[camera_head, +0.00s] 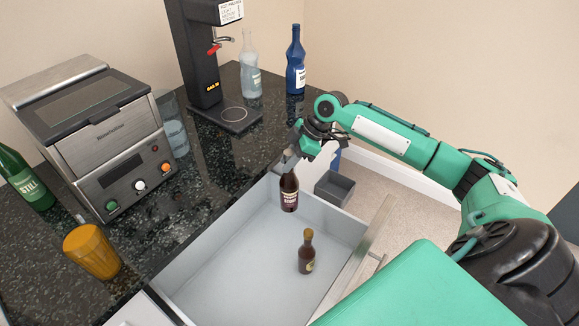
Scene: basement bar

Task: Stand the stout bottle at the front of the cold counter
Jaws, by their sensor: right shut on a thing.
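My right gripper (297,155) is shut on the neck of a dark brown bottle (289,196) with a pale label, too small to read. It holds the bottle upright near the back right of an open white drawer (215,270). I cannot tell whether the bottle's base touches the drawer floor. A second brown bottle (306,258) with a gold cap stands in the drawer, closer to the front. The dark speckled counter (190,215) lies to the left and behind. The held bottle's top is hidden by the gripper. My left gripper is not in view.
On the counter are a toaster-like machine (110,150), an orange cup (92,250), a green bottle (25,178), a glass (175,138), a black dispenser (200,65), a clear bottle (250,75) and a blue bottle (295,65). A grey bin (334,188) stands on the floor.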

